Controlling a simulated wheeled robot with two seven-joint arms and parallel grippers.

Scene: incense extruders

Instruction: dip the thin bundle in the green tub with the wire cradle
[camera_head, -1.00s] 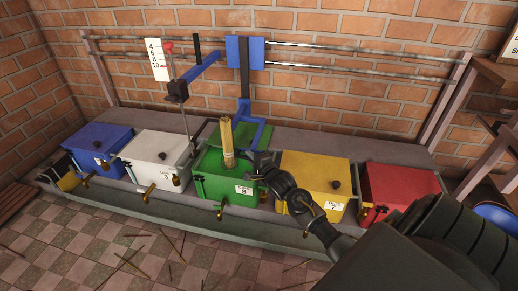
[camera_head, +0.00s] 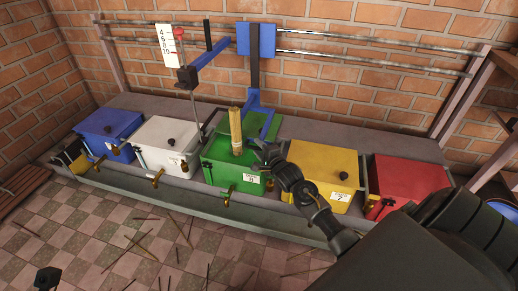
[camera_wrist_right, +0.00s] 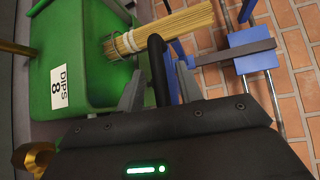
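The bundle of thin tan sticks (camera_head: 236,128) stands upright at the green tub (camera_head: 222,174). In the right wrist view the bundle (camera_wrist_right: 175,28) has a pale band near its lower end, which sits in a dark ring on the green top. The tub's label reads DIPS 8. My right gripper (camera_head: 263,155) is just right of the bundle. In the right wrist view my right gripper's fingers (camera_wrist_right: 158,75) are apart, with a curved black bar (camera_wrist_right: 157,65) between them. I cannot tell whether this bar belongs to the wire cradle. A dark part (camera_head: 47,279) at lower left may be my left gripper.
Blue (camera_head: 108,127), white (camera_head: 160,138), yellow (camera_head: 322,162) and red (camera_head: 410,175) tubs share the bench. A blue bracket (camera_head: 256,42) hangs on rails behind the green tub; a blue arm with a scale (camera_head: 166,46) is left of it. Sticks litter the floor.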

